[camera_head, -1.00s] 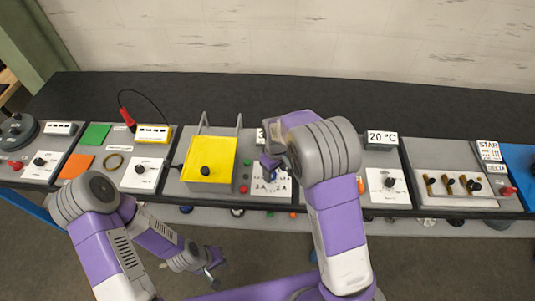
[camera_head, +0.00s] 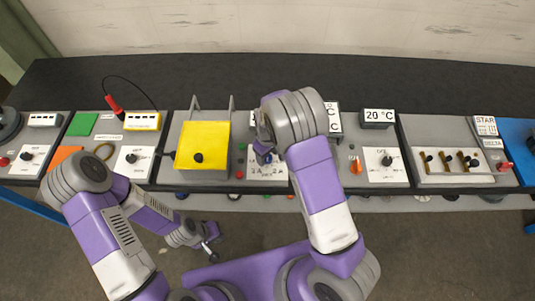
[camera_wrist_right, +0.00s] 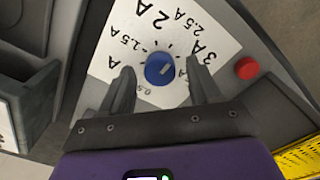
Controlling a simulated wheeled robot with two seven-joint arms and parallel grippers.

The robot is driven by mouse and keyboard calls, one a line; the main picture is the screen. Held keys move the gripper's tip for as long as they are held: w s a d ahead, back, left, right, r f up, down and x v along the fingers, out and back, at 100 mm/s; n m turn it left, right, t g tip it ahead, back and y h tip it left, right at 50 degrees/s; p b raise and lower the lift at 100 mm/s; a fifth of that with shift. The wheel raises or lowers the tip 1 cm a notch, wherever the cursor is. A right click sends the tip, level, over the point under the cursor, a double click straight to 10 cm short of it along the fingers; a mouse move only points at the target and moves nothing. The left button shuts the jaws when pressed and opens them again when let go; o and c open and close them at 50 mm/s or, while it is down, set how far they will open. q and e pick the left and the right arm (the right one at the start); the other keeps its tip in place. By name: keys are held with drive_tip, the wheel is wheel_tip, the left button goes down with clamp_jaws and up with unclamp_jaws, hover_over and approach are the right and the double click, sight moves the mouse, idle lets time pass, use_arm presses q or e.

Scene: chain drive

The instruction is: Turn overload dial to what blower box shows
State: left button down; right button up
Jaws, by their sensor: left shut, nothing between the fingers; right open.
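The overload dial (camera_wrist_right: 160,69) is a blue round knob on a white plate (camera_wrist_right: 112,62) marked 1.5 A, 2 A, 2.5 A and 3 A, among others. A small pale mark shows on the knob; which value it points at is hard to tell. My right gripper (camera_wrist_right: 161,72) is open, with one finger on each side of the knob; contact is unclear. In the head view the plate (camera_head: 268,172) is partly hidden by my right arm. My left gripper (camera_head: 211,252) is shut and empty, low in front of the bench. I cannot tell which box is the blower box.
A yellow box (camera_head: 204,143) with a black knob stands left of the dial. A red button (camera_wrist_right: 247,68) is close to the right finger. A 20 °C display (camera_head: 378,115) stands further right; another display is partly hidden behind my right arm.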

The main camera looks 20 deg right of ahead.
drive_tip(key=shift+c, duration=0.4)
drive_tip(key=c, duration=1)
drive_tip(key=shift+o, duration=0.2)
drive_tip(key=shift+m, duration=0.3)
drive_tip(key=m, duration=0.3)
drive_tip(key=shift+w+r+m, duration=0.1)
drive_tip(key=shift+m, duration=0.2)
drive_tip(key=shift+m+p, duration=0.55)
drive_tip(key=shift+m, duration=1.65)
drive_tip(key=o, duration=1)
